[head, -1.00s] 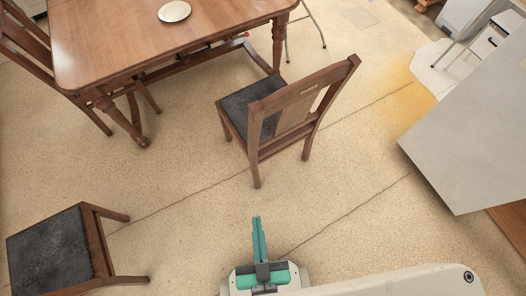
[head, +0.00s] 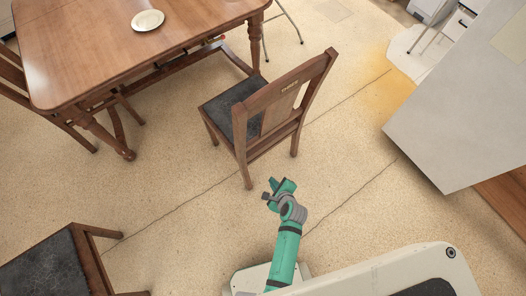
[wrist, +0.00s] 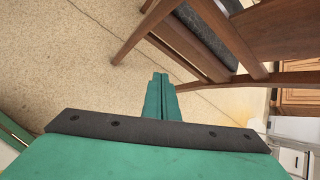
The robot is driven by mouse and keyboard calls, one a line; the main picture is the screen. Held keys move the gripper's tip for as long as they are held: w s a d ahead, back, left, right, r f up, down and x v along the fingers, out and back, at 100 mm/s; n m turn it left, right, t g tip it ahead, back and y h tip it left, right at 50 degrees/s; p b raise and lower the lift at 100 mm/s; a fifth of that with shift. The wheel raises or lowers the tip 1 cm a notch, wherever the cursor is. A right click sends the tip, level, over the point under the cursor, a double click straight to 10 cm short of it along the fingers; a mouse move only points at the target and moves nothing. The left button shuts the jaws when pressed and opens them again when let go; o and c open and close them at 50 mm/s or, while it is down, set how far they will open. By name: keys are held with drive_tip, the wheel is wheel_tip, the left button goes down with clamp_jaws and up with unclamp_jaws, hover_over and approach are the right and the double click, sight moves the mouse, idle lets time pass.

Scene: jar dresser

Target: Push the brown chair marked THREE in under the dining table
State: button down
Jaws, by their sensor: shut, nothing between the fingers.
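Another dark-seated chair (head: 50,268) stands at the lower left, and one more (head: 35,95) is at the table's left side. A grey panel (head: 450,120) blocks the right. A white plate (head: 148,20) is on the table. Floor between chair and table is open.

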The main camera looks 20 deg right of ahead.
drive_tip(key=w+d+m+y, duration=0.2)
drive_tip(key=w+d+m, duration=0.2)
drive_tip(key=w+m, duration=0.25)
approach(259, 149)
wheel_tip(259, 149, down, 4)
drive_tip(key=w, duration=0.3)
drive_tip(key=shift+a+f+n, duration=0.15)
drive_tip(key=shift+a+n, duration=0.15)
drive_tip(key=shift+n, duration=0.05)
drive_tip(key=shift+w+a, duration=0.1)
drive_tip(key=shift+w, duration=0.25)
